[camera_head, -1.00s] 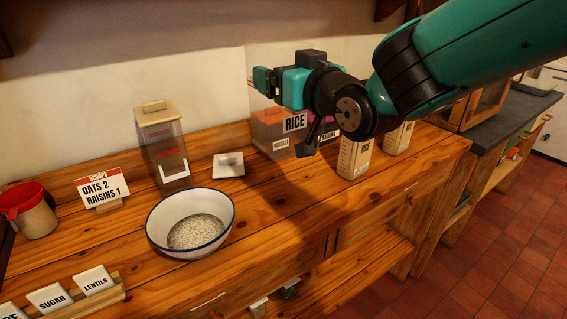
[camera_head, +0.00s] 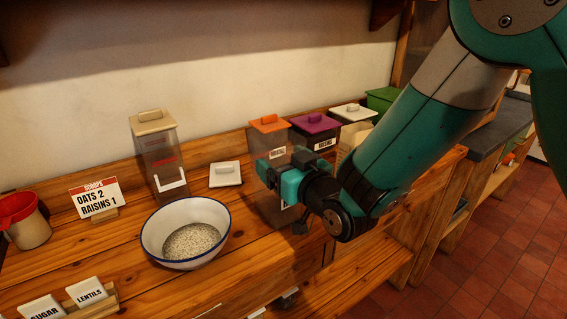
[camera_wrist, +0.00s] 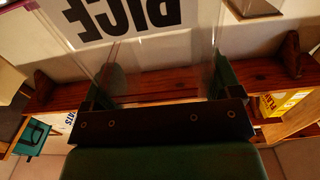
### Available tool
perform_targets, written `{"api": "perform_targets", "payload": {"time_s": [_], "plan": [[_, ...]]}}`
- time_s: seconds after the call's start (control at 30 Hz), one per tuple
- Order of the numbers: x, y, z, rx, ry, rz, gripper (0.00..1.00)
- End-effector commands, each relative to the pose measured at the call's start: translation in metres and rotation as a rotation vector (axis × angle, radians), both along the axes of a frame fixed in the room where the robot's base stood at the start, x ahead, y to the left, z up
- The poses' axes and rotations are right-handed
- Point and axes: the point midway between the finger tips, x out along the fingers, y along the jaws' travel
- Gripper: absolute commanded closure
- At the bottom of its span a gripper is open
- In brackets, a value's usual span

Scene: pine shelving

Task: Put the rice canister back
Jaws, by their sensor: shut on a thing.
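The rice canister (camera_head: 268,208) is a clear box, partly hidden behind my gripper (camera_head: 270,174) in the head view. The gripper is shut on it, over the counter right of the bowl. In the wrist view, the canister's clear wall and its RICE label (camera_wrist: 125,14), seen upside down, lie between the fingers. I cannot tell whether its base touches the counter. A loose white lid (camera_head: 225,174) lies flat on the counter, left of the canister.
A blue-rimmed bowl (camera_head: 186,232) holds pale grains. A tan-lidded canister (camera_head: 158,155) stands behind it. Orange-lidded (camera_head: 268,124), purple-lidded (camera_head: 316,123), white-lidded (camera_head: 351,112) and green-lidded (camera_head: 383,98) containers stand close behind my arm.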

Motion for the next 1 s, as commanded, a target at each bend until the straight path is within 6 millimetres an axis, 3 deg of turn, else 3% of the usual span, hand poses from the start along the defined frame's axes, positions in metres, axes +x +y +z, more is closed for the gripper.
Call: {"api": "perform_targets", "payload": {"time_s": [0.2,0.23,0.27,0.63,1.0], "plan": [[0.000,0.000,-0.003,0.001,-0.002,0.001,0.82],[0.000,0.000,-0.002,0.000,0.000,0.001,0.09],[0.000,0.000,-0.001,0.000,0.000,0.001,0.02],[-0.005,-0.004,-0.002,0.000,0.000,0.000,0.00],[-0.066,-0.045,-0.006,0.003,-0.003,-0.001,0.00]]}}
